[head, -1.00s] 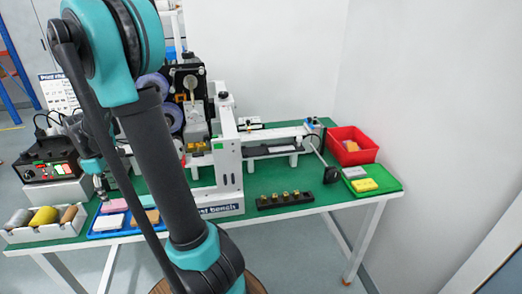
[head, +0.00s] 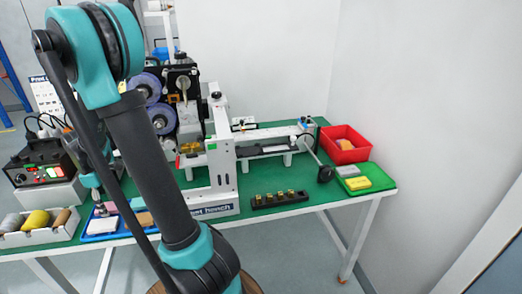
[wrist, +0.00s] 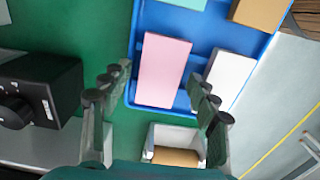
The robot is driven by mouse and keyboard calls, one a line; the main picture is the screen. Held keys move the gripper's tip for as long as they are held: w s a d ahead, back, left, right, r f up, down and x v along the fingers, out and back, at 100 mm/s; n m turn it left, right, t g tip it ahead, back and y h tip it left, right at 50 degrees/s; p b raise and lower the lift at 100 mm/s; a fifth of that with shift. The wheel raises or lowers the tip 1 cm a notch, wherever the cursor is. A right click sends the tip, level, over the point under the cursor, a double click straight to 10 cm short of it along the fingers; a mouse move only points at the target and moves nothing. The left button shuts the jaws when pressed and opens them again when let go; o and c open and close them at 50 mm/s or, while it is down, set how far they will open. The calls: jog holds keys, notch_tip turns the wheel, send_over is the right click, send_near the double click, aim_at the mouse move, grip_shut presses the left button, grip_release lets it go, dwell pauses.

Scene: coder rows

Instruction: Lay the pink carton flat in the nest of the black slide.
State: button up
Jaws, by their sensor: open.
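The pink carton (wrist: 163,70) lies in the blue tray (wrist: 206,40) in the wrist view, its long side running away from me. My gripper (wrist: 159,78) is open, one finger on each side of the carton, with nothing held. I cannot tell whether the fingertips are down at its height. In the head view my arm hides most of the carton, and my gripper (head: 97,196) is over the blue tray (head: 90,238). The black slide (head: 262,151) lies on the white rail right of the printing machine. Its nest is too small to make out.
A white carton (wrist: 229,78) lies close right of the pink one; teal (wrist: 190,2) and tan (wrist: 262,12) cartons lie farther off. A black control box (wrist: 45,85) stands left. A white bin (wrist: 176,140) is near. A black block with brass pieces (head: 280,198) sits before the rail.

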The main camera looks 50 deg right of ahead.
jog(key=shift+c, duration=0.3)
jog(key=c, duration=0.7)
jog(key=shift+r, duration=2.5)
